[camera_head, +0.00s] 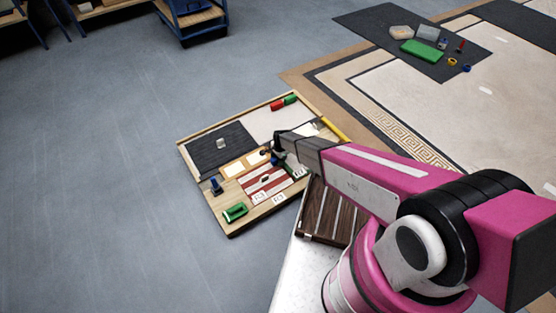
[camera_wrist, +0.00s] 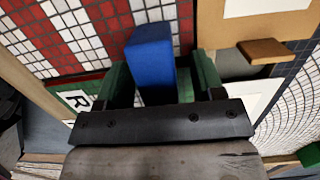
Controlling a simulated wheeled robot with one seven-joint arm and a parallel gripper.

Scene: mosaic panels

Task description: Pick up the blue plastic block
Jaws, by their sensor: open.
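The blue plastic block (camera_wrist: 151,58) stands up in the middle of the wrist view, near red and white mosaic tiles. My gripper (camera_wrist: 164,66) is open, with a green finger on each side of the block. A gap shows between the block and the right finger; I cannot tell whether the left finger touches it. The block's lower end is hidden by the dark gripper bar. In the head view my gripper (camera_head: 284,161) is low over the right half of the wooden mosaic board, and I cannot make out the block clearly there.
The wooden board (camera_head: 188,151) carries a dark panel (camera_head: 215,152), a green clamp-like piece (camera_head: 235,211), a blue-topped piece (camera_head: 216,185) and red and green pieces (camera_head: 284,102) at the back. A brown slatted surface (camera_head: 325,222) lies beside it. Open grey floor (camera_head: 90,170) is left.

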